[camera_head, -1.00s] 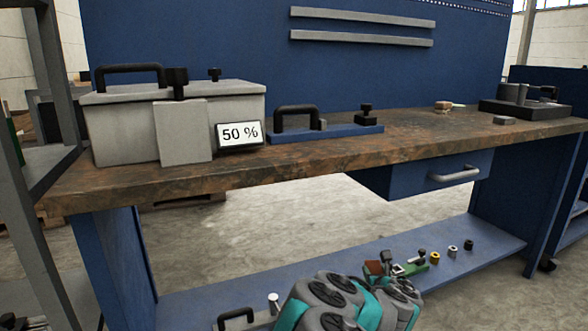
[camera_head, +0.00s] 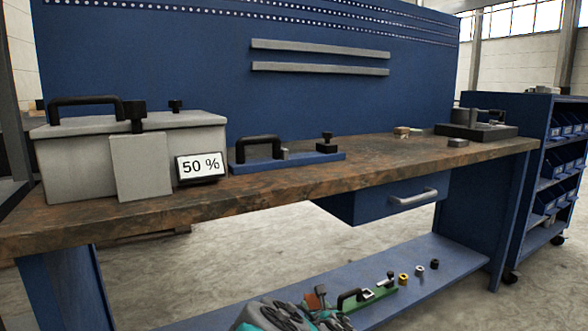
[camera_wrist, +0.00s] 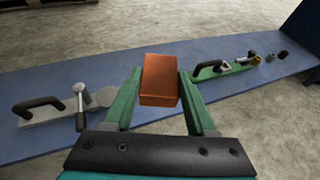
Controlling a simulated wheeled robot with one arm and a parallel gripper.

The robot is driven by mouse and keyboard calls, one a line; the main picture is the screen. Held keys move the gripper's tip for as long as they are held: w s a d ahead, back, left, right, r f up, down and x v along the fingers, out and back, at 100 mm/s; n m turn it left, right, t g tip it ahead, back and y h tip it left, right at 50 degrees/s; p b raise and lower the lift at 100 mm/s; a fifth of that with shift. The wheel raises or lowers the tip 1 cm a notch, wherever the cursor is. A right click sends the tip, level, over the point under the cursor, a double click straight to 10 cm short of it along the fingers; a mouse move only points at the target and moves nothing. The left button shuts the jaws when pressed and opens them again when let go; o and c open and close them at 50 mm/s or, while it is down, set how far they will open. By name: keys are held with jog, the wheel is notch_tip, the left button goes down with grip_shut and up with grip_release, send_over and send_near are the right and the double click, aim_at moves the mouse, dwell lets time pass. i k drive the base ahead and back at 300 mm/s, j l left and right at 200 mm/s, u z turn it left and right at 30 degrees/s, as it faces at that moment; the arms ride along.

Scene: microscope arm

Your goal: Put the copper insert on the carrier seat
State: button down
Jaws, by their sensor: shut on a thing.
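The copper insert (camera_wrist: 160,80) is an orange-brown block between the green fingers of my gripper (camera_wrist: 160,72) in the wrist view. My gripper is shut on it and holds it above the blue lower shelf. In the head view the insert (camera_head: 316,298) shows small at the bottom, beside my arm. I cannot tell for certain which piece is the carrier. A green base (camera_wrist: 222,70) with a black handle and clamp lies on the shelf to the right. A grey plate (camera_wrist: 45,118) with a black handle, clamp and round disc lies to the left.
The blue lower shelf (camera_head: 440,262) holds several small rings near the green base. The worktop (camera_head: 330,181) above carries a grey lidded box (camera_head: 80,160) with a 50 % display, a blue handled base (camera_head: 300,161) and a dark fixture (camera_head: 475,132). A drawer (camera_head: 370,205) hangs beneath.

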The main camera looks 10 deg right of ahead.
aim_at(295, 156)
jog(key=i+l+u, duration=0.1)
jog(key=l+u, duration=0.55)
jog(key=i, duration=0.05)
